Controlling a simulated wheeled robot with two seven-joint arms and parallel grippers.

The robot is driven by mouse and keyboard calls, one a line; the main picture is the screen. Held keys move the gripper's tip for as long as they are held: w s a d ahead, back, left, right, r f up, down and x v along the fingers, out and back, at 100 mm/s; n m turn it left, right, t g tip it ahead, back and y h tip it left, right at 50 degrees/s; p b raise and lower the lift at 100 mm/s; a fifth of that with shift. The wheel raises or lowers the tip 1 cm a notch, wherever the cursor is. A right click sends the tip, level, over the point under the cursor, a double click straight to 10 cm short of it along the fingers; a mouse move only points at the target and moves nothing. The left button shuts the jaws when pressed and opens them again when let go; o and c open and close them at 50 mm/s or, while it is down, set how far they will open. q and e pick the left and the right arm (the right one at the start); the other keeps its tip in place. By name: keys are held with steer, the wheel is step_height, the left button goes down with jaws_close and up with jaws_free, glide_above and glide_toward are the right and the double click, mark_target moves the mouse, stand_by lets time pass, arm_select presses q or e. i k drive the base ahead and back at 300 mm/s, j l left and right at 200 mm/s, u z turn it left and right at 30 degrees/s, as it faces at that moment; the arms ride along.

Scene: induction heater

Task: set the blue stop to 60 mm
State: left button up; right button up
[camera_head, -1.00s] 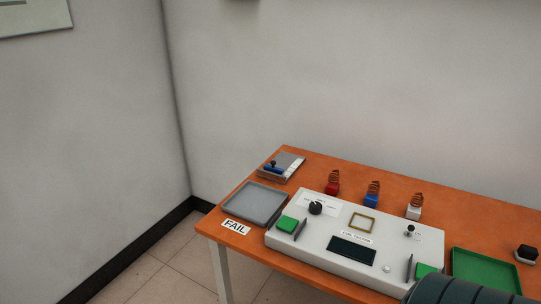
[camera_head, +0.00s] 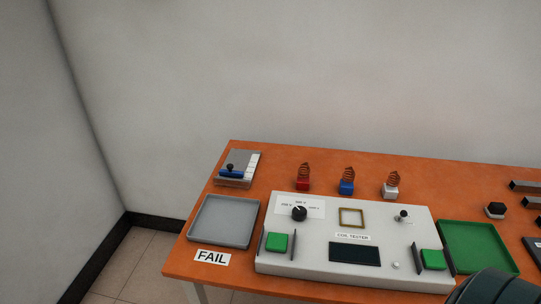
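The blue stop (camera_head: 231,173) is a small blue bar with a dark knob on top. It sits across a grey plate with a white scale strip (camera_head: 253,166) at the table's back left. The scale's marks are too small to read, so I cannot tell the stop's setting. A dark rounded part of my own body shows at the bottom right. Neither of my grippers is in view.
The white coil tester (camera_head: 310,265) stands at the front middle of the orange table (camera_head: 280,160). A grey FAIL tray (camera_head: 222,222) lies in front of the stop's plate. Coils on red (camera_head: 303,184), blue (camera_head: 346,187) and white (camera_head: 390,191) blocks stand behind the tester. A green tray (camera_head: 480,247) is at right.

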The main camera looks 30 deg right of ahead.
mark_target(230, 167)
steer(key=i+j+z, duration=0.1)
steer(key=z, duration=0.25)
steer(key=i+j+z, duration=0.2)
steer(key=i+z, duration=0.15)
steer(key=i+j+z, duration=0.3)
steer(key=k+l, duration=0.1)
